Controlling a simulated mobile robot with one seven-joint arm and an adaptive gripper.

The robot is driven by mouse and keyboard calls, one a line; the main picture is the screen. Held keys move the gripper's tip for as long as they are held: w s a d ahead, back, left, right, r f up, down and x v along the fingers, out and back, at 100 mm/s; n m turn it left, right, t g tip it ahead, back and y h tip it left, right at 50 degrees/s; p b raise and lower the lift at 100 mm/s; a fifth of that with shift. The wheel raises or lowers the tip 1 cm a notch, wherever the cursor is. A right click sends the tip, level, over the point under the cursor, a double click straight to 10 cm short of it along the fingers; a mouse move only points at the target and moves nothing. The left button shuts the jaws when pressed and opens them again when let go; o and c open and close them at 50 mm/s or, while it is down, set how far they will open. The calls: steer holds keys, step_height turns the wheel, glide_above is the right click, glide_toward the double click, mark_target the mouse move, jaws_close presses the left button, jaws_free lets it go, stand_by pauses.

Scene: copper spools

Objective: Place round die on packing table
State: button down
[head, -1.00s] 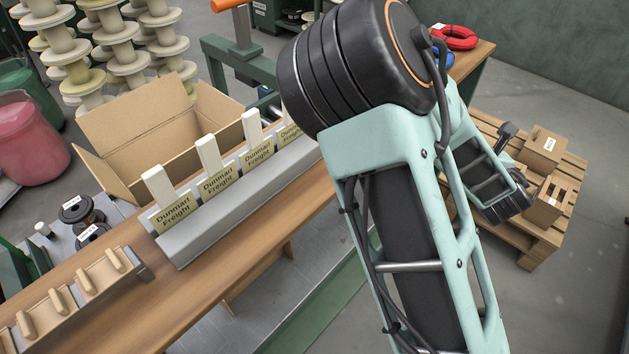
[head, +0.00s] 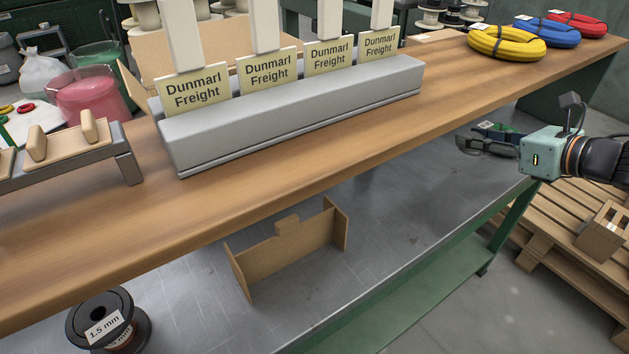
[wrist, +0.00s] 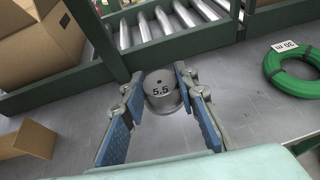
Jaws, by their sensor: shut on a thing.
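In the head view my gripper (head: 487,143) is at the right, beyond the wooden worktop's front edge, seen against the grey-topped surface; the die is not clear there. A wooden worktop (head: 350,165) crosses the head view, with a grey metal surface (head: 400,232) on a green frame lower down. I cannot tell which is the packing table.
A grey holder (head: 300,110) with "Dunmarl Freight" labels stands on the worktop, with yellow (head: 507,42), blue and red coils farther right. A spool (head: 105,320) and a cardboard divider (head: 290,250) are lower down. The wrist view shows rollers (wrist: 165,25), boxes and a green coil (wrist: 290,72).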

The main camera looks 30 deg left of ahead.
steer(key=shift+s+f+n+g+b, duration=0.1)
steer(key=shift+s+n+g+b, duration=0.3)
steer(key=shift+b, duration=0.2)
steer(key=shift+s+y, duration=0.15)
steer(key=shift+y, duration=0.15)
steer(key=s+a+f+b, duration=0.2)
steer(key=s+a+f, duration=0.15)
steer(key=a, duration=0.55)
steer(key=b, duration=0.2)
glide_above(392, 187)
steer(key=shift+g, duration=0.3)
steer(key=f, duration=0.3)
steer(key=d+f, duration=0.1)
steer(key=f, duration=0.1)
steer(key=shift+w, duration=0.2)
steer(key=shift+s+a+f, duration=0.1)
steer(key=shift+a+f, duration=0.2)
steer(key=shift+f, duration=0.1)
steer(key=f, duration=0.1)
steer(key=f+b, duration=0.1)
steer(key=f, duration=0.1)
steer(key=shift+a+f, duration=0.2)
steer(key=shift+f, duration=0.05)
steer(key=c, duration=1.5)
jaws_free()
steer(key=shift+s, duration=0.1)
